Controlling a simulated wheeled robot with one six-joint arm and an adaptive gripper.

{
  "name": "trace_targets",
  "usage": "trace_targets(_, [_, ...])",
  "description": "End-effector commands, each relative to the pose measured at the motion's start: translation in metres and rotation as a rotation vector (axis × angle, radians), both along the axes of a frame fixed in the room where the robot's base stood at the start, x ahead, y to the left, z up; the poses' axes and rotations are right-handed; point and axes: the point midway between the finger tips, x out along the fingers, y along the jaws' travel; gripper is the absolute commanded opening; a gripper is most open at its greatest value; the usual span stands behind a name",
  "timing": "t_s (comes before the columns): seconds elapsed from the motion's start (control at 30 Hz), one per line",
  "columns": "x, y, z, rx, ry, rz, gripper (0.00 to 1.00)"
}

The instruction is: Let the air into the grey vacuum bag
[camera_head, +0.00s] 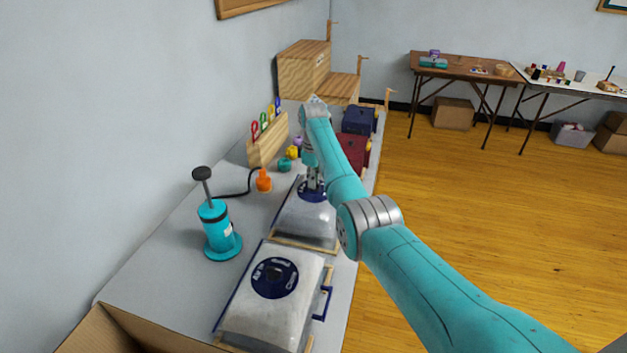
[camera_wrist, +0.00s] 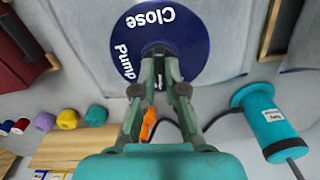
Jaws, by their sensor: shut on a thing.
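A grey, puffy vacuum bag (camera_head: 308,220) lies on the table with a dark blue round dial (camera_wrist: 200,45) on top. The dial's words "Close" and "Pump" are readable in the wrist view; its other markings are hidden by my gripper. My gripper (camera_wrist: 159,80) points down at the dial, its fingers shut on the dial's centre knob, which they mostly hide. In the head view my gripper (camera_head: 313,180) stands over this farther bag. A second, similar pale grey bag (camera_head: 262,315) with its own blue dial (camera_head: 274,278) lies nearer, with nothing touching it.
A teal hand pump (camera_head: 217,232) stands left of the bags, its black hose running to an orange nozzle (camera_head: 263,180). Thread spools (camera_head: 285,164), a wooden rack (camera_head: 266,142), and red (camera_head: 352,152) and blue (camera_head: 358,120) boxes lie beyond. An open cardboard box (camera_head: 100,335) is at front left.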

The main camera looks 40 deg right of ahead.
Motion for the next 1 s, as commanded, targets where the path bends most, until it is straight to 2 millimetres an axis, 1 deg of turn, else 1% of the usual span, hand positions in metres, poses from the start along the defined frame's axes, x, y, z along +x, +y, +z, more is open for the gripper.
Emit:
trace_targets(0.2, [-0.0007,0.0009,-0.0010,0.001,0.002,0.117,0.00])
trace_targets(0.4, [-0.0009,0.0010,-0.0012,0.001,0.002,0.175,0.00])
trace_targets(0.93, [-0.0010,0.0010,-0.0013,0.001,0.002,0.196,0.00])
trace_targets(0.97, [-0.0010,0.0010,-0.0013,0.001,0.002,0.196,0.16])
trace_targets(1.0, [-0.0010,0.0010,-0.0013,0.001,0.002,0.196,0.26])
